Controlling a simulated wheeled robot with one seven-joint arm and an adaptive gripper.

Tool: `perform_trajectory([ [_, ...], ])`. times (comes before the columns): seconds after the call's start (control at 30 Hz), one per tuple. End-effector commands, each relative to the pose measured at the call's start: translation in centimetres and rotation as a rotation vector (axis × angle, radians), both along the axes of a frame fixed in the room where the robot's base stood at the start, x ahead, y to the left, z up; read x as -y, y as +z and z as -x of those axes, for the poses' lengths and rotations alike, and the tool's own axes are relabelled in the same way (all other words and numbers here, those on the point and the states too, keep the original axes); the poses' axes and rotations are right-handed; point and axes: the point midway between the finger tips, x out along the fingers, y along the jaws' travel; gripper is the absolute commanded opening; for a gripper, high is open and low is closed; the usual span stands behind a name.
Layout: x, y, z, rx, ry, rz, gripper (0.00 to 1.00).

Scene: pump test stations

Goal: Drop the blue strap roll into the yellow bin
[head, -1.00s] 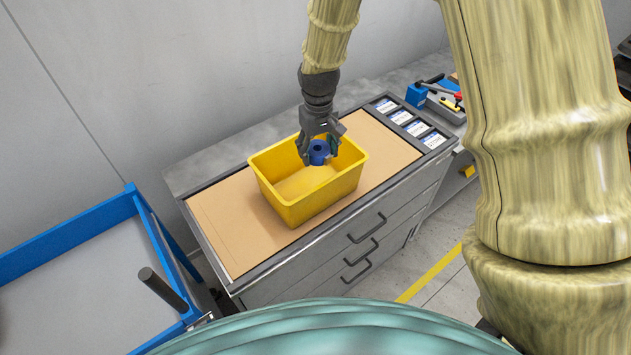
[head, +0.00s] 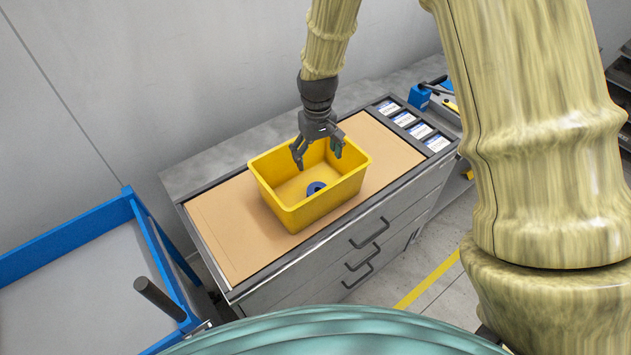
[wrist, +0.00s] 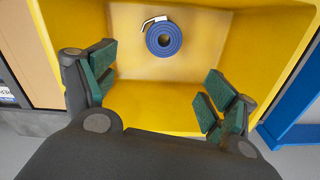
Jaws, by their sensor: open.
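The blue strap roll (head: 316,188) lies inside the yellow bin (head: 290,216), on its floor. In the wrist view the roll (wrist: 163,40) shows its round coil and centre hole, with a pale strap end at its upper left. The bin (wrist: 140,98) fills most of that view. My gripper (head: 318,152) is above the bin, its fingers spread and empty. In the wrist view the open fingers (wrist: 160,95) have green pads, and the roll is beyond them, apart from both.
The bin stands on the tan top (head: 226,220) of a grey drawer cabinet (head: 345,250). Small labelled compartments (head: 420,130) line its right end. A blue-framed cart (head: 70,232) stands at the left. A grey wall is behind.

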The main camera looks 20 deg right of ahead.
Motion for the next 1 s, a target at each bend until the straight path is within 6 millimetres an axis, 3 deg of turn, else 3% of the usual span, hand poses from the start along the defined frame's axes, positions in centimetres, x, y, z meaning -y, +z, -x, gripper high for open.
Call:
perform_trajectory([
  [0.17,0.0,1.7,-0.2,0.002,0.0,0.0,0.85],
  [0.7,0.0,10.1,-0.6,-0.002,0.0,-0.001,0.85],
  [1.0,0.0,11.5,-0.6,-0.005,0.0,0.0,0.85],
])
